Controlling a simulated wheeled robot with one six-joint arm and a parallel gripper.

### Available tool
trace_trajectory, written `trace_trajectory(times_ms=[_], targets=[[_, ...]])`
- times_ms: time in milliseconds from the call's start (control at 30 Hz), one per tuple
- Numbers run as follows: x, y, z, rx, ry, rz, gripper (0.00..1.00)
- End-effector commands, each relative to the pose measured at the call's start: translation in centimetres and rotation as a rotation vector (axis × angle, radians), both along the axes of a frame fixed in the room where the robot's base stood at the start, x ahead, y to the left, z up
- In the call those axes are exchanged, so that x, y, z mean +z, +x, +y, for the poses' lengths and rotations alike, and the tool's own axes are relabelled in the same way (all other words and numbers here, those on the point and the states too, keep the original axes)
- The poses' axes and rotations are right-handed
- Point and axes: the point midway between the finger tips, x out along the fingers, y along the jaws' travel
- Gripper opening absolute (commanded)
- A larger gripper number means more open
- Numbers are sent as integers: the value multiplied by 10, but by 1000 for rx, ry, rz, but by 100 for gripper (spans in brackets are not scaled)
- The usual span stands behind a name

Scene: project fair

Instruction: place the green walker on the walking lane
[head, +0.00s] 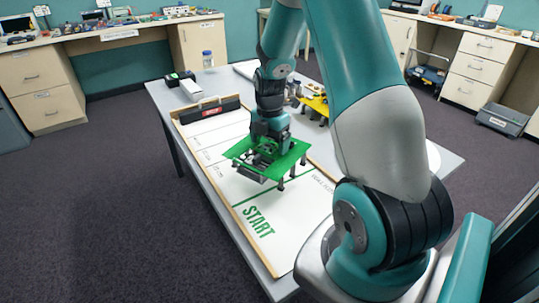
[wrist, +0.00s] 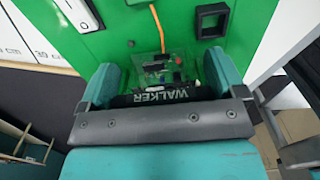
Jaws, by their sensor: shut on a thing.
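The green walker (head: 290,160) is a flat green plate with short dark legs, held over the walking lane (head: 275,222). The lane is a white board with a wooden edge, cross lines and a green START mark near its front end. My gripper (head: 268,150) is shut on the walker from above. In the wrist view, my gripper (wrist: 160,90) has its teal fingers on both sides of a black bar marked WALKER, with the green plate (wrist: 180,30) and a circuit board beyond. The walker looks roughly level. I cannot tell whether its feet touch the lane.
A yellow walker-like piece (head: 316,105) stands on the table to the right of the lane. A black box (head: 178,79), a white block (head: 192,90) and a bottle (head: 207,60) stand at the far left. The lane's START end is clear. A dark stop with a red label (head: 211,112) crosses the lane's far end.

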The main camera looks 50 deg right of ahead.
Motion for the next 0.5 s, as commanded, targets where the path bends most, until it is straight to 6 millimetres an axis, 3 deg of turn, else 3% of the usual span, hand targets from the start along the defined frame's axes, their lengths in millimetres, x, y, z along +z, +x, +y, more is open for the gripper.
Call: trace_trajectory(times_ms=[500], targets=[[-50, 0, 0, -1, -1, -2, 61]])
